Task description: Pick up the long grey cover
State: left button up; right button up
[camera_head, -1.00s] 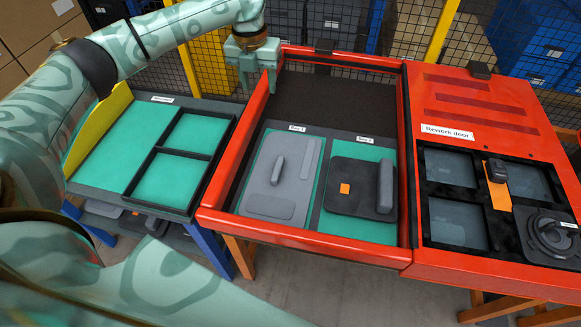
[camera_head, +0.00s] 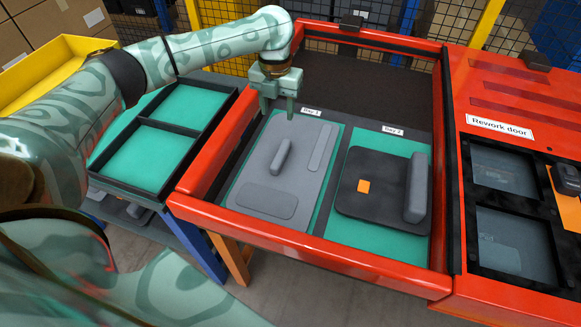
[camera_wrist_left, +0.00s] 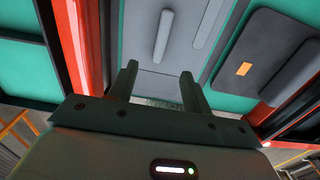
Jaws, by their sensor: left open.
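A long light grey cover (camera_head: 302,176) lies flat on the green mat of the left bay in the red-framed table. It has a raised bar handle (camera_head: 281,157) and two raised flat patches. My left gripper (camera_head: 277,112) is above the cover's far end, by the left bay's label, open and empty. In the left wrist view the two fingers (camera_wrist_left: 158,82) point toward the cover (camera_wrist_left: 140,38), apart, with its handle (camera_wrist_left: 163,36) beyond them. I cannot tell the exact height above it. My right gripper is not in view.
A dark cover (camera_head: 385,190) with an orange square and a thick bar lies in the right bay. The red rim (camera_head: 215,150) stands up around the bays. A green-floored divided tray (camera_head: 150,155) is at left, a red rework door (camera_head: 500,90) at right.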

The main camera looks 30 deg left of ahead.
pick_arm(q)
jog(key=b, duration=0.4)
send_over(281, 153)
jog(key=f, duration=1)
jog(key=shift+a+f, duration=0.1)
jog(key=shift+a, duration=0.15)
jog(key=f+b, duration=0.1)
jog(key=f, duration=0.1)
jog(key=f+b, duration=0.2)
jog(key=f, duration=0.1)
jog(key=shift+w+d+f, duration=0.1)
jog(key=shift+d+f, duration=0.1)
jog(key=shift+f, duration=0.1)
jog(key=shift+r, duration=0.25)
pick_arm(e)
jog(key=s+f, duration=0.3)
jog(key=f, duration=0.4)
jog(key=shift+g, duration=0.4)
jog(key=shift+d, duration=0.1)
pick_arm(q)
jog(key=shift+f, duration=0.3)
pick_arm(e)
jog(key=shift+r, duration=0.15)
pick_arm(q)
grip_shut()
